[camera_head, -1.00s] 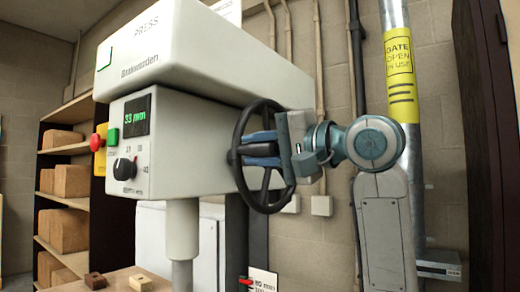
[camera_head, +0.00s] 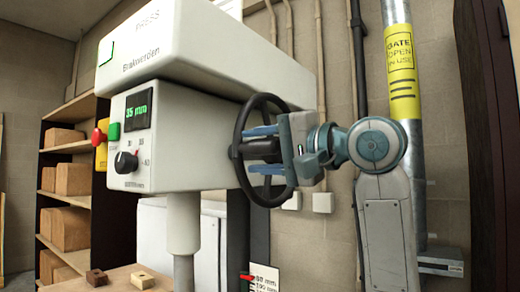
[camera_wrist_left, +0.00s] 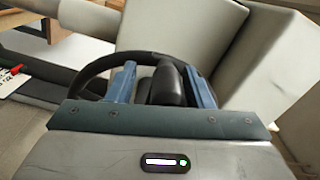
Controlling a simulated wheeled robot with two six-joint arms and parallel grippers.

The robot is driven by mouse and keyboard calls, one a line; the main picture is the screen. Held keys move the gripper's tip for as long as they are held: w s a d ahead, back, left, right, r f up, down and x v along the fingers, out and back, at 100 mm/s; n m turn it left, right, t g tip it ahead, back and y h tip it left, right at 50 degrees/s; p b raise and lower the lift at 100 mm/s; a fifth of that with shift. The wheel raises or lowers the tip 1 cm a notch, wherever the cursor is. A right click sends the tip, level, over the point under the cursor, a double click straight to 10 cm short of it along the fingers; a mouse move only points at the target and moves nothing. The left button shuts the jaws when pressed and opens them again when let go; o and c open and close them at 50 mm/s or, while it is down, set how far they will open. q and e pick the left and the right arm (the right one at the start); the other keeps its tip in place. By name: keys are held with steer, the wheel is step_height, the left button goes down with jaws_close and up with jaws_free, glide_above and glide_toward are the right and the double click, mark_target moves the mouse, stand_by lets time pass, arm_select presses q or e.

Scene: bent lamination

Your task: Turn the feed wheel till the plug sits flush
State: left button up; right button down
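The feed wheel (camera_head: 285,104) is a black ring with a dark hub (camera_head: 262,150) on the right side of the white press (camera_head: 185,125). The press display (camera_head: 138,111) reads 35 mm in green. My left gripper (camera_head: 263,150) is at the wheel, its blue fingers on either side of the hub and spread wider than it. The wheel (camera_wrist_left: 95,70) and the hub (camera_wrist_left: 165,86) between the fingers (camera_wrist_left: 160,84) also show in the left wrist view. My right gripper is not in view. I cannot make out the plug.
A light column (camera_head: 183,225) runs down under the press head. Two small wooden blocks, one brown (camera_head: 96,277) and one paler (camera_head: 142,280), sit on the wooden table (camera_head: 118,276). A red pointer (camera_head: 247,277) marks a scale. A metal pipe (camera_head: 410,130) stands behind my arm.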

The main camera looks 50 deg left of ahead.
arm_select(q)
steer(key=shift+r, duration=0.1)
steer(key=shift+d, duration=0.45)
steer(key=b+v, duration=0.1)
steer(key=v, duration=0.9)
steer(key=shift+b, duration=0.3)
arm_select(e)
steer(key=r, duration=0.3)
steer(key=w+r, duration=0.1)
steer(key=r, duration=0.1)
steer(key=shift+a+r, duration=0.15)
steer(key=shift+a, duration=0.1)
